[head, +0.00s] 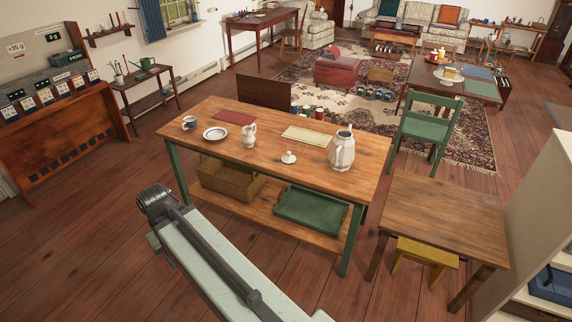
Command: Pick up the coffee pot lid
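The coffee pot lid (289,158) is a small white piece with a knob, lying on the wooden table (318,117) near its front edge. The tall white coffee pot (342,152) stands upright to its right, apart from it. My arm reaches up from the bottom of the head view to a dark joint in front of the table's left end. My gripper cannot be made out in this view, and nothing of mine touches the lid.
A white jug (249,134), a plate (215,133), a blue cup (189,122), a red mat (234,117) and a pale mat (304,135) share the table. A basket (230,181) and green tray (311,210) sit below. A smaller table (445,217) and green chair (428,128) stand right.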

